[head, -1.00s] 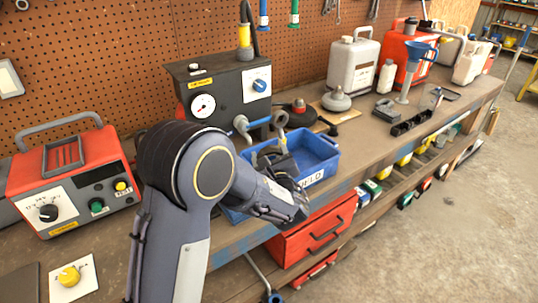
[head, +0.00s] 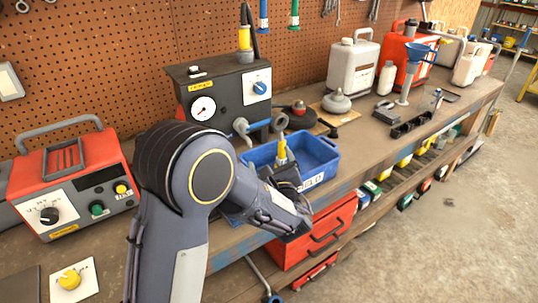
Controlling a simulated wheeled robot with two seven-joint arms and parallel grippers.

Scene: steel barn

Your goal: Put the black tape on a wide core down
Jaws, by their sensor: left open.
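My left gripper (head: 285,172) is at the near left side of the blue bin (head: 318,179), low over its rim, with its jaws open. My arm and wrist cover the bin's left part. A yellow-and-grey item (head: 282,150) stands up behind the gripper, inside or just over the bin. I cannot make out the black tape on a wide core for sure; dark shapes by the jaws blend with the gripper. My right gripper is not in view.
A black box with a gauge (head: 203,108) stands behind the bin. A red charger (head: 70,180) is at left. A black slotted holder (head: 410,126) lies right of the bin.

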